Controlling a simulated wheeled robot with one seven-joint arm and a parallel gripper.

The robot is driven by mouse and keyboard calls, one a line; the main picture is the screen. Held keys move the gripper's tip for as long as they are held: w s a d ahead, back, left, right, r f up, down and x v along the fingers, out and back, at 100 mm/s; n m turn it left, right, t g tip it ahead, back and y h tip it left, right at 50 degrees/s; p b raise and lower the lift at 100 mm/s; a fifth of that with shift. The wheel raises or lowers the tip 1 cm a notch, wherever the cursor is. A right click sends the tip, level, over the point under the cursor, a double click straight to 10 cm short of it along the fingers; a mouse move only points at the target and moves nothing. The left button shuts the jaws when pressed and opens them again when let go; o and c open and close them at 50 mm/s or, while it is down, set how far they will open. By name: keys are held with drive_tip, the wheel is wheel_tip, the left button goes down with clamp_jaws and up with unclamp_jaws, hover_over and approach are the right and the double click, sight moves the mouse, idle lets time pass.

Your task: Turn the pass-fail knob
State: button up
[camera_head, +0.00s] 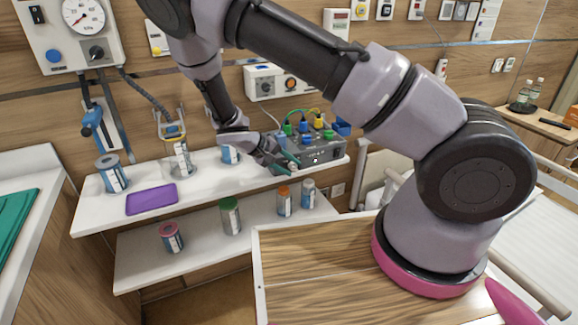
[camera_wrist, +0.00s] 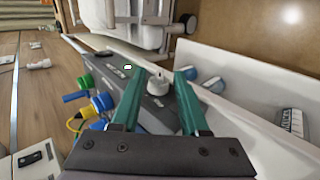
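A dark grey tester box (camera_head: 322,154) stands at the right end of the upper white shelf, with coloured plugs on top. In the head view my gripper (camera_head: 286,163) is at the box's front left and largely hides the knob.
The upper shelf (camera_head: 90,213) also holds a purple tray (camera_head: 152,199) and several labelled jars. A lower shelf (camera_head: 140,265) holds more jars, close under my gripper. Blue, green and yellow plugs (camera_wrist: 100,101) with cables stand close left of my fingers in the wrist view.

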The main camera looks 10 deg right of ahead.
drive_tip(key=v, duration=1)
drive_tip(key=shift+a+r, duration=0.25)
drive_tip(key=shift+a, duration=0.05)
drive_tip(key=s+d+r+m+y, duration=0.2)
drive_tip(key=d+r+y, duration=0.15)
drive_tip(key=r, duration=0.45)
drive_tip(key=s+d+r+m+g+y, duration=0.1)
drive_tip(key=d+r+y, duration=0.1)
drive_tip(key=d+r, duration=0.45)
drive_tip(key=s+d+r+m+y, duration=0.2)
drive_tip(key=r+y, duration=0.1)
drive_tip(key=r, duration=0.6)
drive_tip(key=s+d+r+m+t+y, duration=0.2)
drive_tip(key=s+d+r+t, duration=0.3)
drive_tip(key=s+r, duration=0.7)
drive_tip(key=shift+s+d+r+t, duration=0.25)
drive_tip(key=shift+d+t, duration=0.15)
drive_tip(key=shift+d, duration=0.75)
